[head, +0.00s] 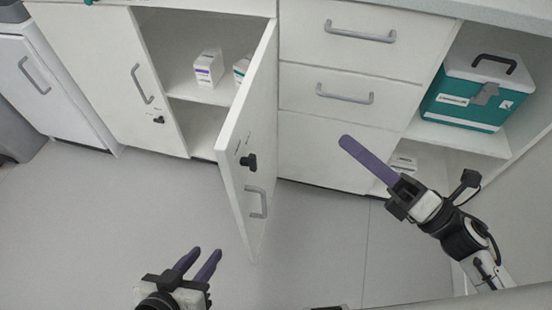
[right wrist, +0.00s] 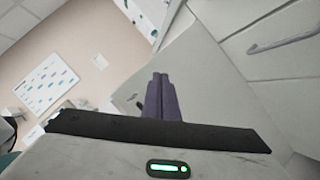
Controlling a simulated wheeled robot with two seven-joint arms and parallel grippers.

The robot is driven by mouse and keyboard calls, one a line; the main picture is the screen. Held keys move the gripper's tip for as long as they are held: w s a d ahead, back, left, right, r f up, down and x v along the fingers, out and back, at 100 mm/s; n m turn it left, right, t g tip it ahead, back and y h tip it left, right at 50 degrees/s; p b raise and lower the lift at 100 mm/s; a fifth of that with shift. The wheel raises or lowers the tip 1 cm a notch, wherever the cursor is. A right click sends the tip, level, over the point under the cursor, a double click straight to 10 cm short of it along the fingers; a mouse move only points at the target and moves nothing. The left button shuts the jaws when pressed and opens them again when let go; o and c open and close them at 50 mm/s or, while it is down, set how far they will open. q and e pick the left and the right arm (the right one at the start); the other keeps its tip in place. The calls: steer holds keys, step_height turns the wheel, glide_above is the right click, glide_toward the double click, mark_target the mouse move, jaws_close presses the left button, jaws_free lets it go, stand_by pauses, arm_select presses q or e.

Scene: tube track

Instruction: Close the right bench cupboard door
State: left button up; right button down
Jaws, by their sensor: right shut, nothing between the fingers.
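The right bench cupboard door (head: 247,150) is a white panel standing open, swung out from the bench into the room, its hinge side next to the drawers. It has a grey handle (head: 257,202) and a black lock knob (head: 248,162). My right gripper (head: 346,142) has purple fingers pressed together, empty, in front of the drawers and right of the door, apart from it. In the right wrist view the shut fingers (right wrist: 160,82) show against a pale panel that looks like the door (right wrist: 197,62). My left gripper (head: 202,256) is low, left of the door, with its purple fingers apart and empty.
The left cupboard door (head: 105,65) is shut. White boxes (head: 208,68) stand on the shelf inside the open cupboard. Drawers (head: 345,92) with grey handles are right of the door. A teal-and-white case (head: 470,105) sits on an open shelf. The grey floor (head: 90,215) is clear.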

steer(key=s+f+n+g+y, duration=0.1)
steer(key=s+n+g+y, duration=0.25)
steer(key=n+g, duration=0.75)
steer(key=n+t+h, duration=0.1)
steer(key=n+t, duration=0.1)
steer(key=n, duration=0.3)
glide_toward(256, 161)
steer(key=x, duration=0.6)
steer(key=shift+a+p, duration=0.2)
steer(key=shift+p, duration=0.1)
